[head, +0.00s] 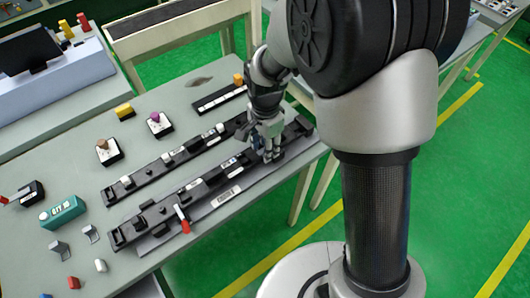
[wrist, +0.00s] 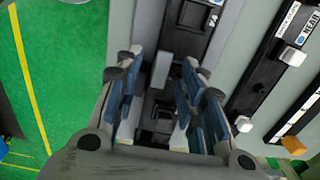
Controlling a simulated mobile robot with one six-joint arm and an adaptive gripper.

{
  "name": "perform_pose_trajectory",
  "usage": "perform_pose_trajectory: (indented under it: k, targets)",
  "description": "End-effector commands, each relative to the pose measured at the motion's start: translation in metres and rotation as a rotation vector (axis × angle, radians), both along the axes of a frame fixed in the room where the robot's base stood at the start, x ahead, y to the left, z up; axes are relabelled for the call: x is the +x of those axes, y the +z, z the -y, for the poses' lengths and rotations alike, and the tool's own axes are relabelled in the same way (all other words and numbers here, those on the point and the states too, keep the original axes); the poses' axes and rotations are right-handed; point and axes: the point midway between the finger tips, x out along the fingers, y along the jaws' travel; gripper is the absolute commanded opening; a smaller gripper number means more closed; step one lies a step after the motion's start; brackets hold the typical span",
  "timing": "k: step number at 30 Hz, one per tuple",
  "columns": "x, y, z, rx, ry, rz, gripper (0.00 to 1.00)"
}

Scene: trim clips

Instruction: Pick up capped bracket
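My gripper (head: 272,156) is low over the right part of the front black rail fixture (head: 200,192). In the wrist view my gripper (wrist: 163,68) is open, with its blue-padded fingers apart on either side of the rail (wrist: 194,14). A small light-grey upright piece (wrist: 161,72) shows between the fingers; I cannot tell whether it is a capped bracket or whether a finger touches it. Two grey brackets (head: 60,248) (head: 91,233) stand at the table's front left, with no cap visible on them.
A second black rail (head: 170,160) lies behind the first. A red-handled tool (head: 182,218) lies at the front rail. Small red (head: 73,282) and white (head: 100,265) pieces and a teal box (head: 62,212) are at left. A wooden-framed bench (head: 180,25) stands behind.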

Motion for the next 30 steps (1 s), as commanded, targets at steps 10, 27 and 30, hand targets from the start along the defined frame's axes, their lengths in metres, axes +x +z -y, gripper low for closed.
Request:
perform_pose_trajectory:
  k: [10,27,30]
  targets:
    - [0.0002,0.0009,0.0,0.001,0.0,0.001,0.25]
    - [0.0002,0.001,0.0,0.001,0.0,0.001,0.0]
    - [0.0004,0.0025,-0.0001,0.001,0.0,0.001,0.0]
